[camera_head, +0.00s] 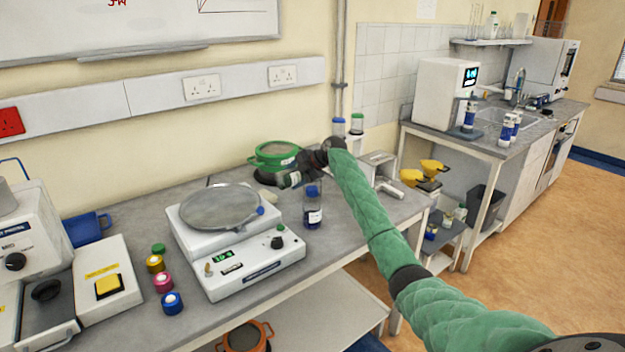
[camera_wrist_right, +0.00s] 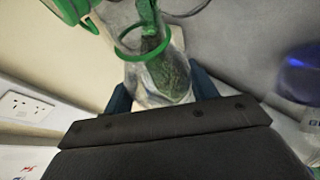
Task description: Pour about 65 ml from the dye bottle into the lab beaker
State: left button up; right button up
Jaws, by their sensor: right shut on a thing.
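My right gripper (camera_head: 312,160) reaches in from the right above the back of the bench. It is shut on a clear bottle with a green collar, which I take as the dye bottle (camera_head: 290,180). The bottle is tipped over, with its mouth end toward the left. In the right wrist view the clear dye bottle (camera_wrist_right: 168,80) sits between the fingers, with green inside it. I cannot make out the lab beaker for certain, and whether any liquid is flowing cannot be told. My left gripper is not in view.
A balance (camera_head: 245,262) with a round pan stands left of the gripper. A blue-capped bottle (camera_head: 313,212) stands just below the held bottle. A green pot (camera_head: 275,150) is behind. Small coloured jars (camera_head: 163,282) line the bench left of the balance.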

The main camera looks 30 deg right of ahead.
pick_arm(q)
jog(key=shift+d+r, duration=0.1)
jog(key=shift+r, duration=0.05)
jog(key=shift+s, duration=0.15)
pick_arm(e)
jog(key=shift+a+r, duration=0.1)
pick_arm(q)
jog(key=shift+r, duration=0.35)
pick_arm(e)
jog(key=shift+r, duration=0.15)
dwell(0.4)
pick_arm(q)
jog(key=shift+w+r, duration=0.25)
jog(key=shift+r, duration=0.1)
pick_arm(e)
jog(key=shift+y, duration=0.3)
pick_arm(q)
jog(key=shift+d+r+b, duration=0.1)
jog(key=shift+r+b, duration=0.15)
jog(key=shift+b, duration=0.05)
pick_arm(e)
jog(key=shift+r, duration=0.15)
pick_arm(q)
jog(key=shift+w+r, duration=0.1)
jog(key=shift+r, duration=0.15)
pick_arm(e)
jog(key=shift+m, duration=0.3)
